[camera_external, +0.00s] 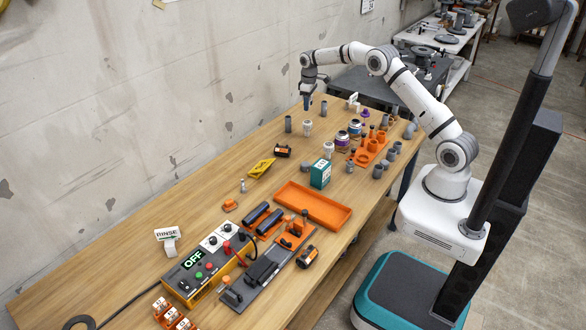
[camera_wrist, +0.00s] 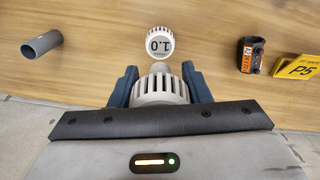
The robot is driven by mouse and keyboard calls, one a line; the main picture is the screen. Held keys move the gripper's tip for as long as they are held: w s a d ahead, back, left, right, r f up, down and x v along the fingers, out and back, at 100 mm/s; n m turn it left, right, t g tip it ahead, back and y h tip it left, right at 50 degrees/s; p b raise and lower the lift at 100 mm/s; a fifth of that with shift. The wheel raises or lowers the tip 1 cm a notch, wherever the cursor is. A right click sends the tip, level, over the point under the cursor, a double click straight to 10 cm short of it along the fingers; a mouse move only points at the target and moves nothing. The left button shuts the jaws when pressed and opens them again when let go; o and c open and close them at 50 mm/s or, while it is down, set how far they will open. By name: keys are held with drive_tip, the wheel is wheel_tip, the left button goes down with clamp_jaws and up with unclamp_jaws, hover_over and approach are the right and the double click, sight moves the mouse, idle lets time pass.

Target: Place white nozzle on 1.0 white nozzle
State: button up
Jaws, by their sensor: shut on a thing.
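My gripper (camera_wrist: 160,88) is shut on a white ribbed nozzle (camera_wrist: 160,91), which sits between the two blue fingers with its narrow end showing beyond them. In the external view my gripper (camera_external: 306,102) points down above the far end of the table, and the held nozzle cannot be made out there. A second white nozzle marked 1.0 (camera_wrist: 159,43) stands on the table just ahead of the held one in the wrist view. It appears to be the white nozzle (camera_external: 307,128) below my gripper in the external view. The two look apart.
A grey tube (camera_wrist: 41,46) is left of the marked nozzle; a black-orange device (camera_wrist: 252,54) and yellow P5 sign (camera_wrist: 297,70) are to its right. Another white nozzle (camera_external: 328,148) stands nearer the teal box (camera_external: 320,174). Bare wood surrounds the marked nozzle.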

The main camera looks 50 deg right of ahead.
sight(308, 122)
drive_tip(key=shift+f+p, duration=0.55)
drive_tip(key=shift+f, duration=2.85)
drive_tip(key=shift+f, duration=0.1)
drive_tip(key=shift+f, duration=0.15)
drive_tip(key=o, duration=1)
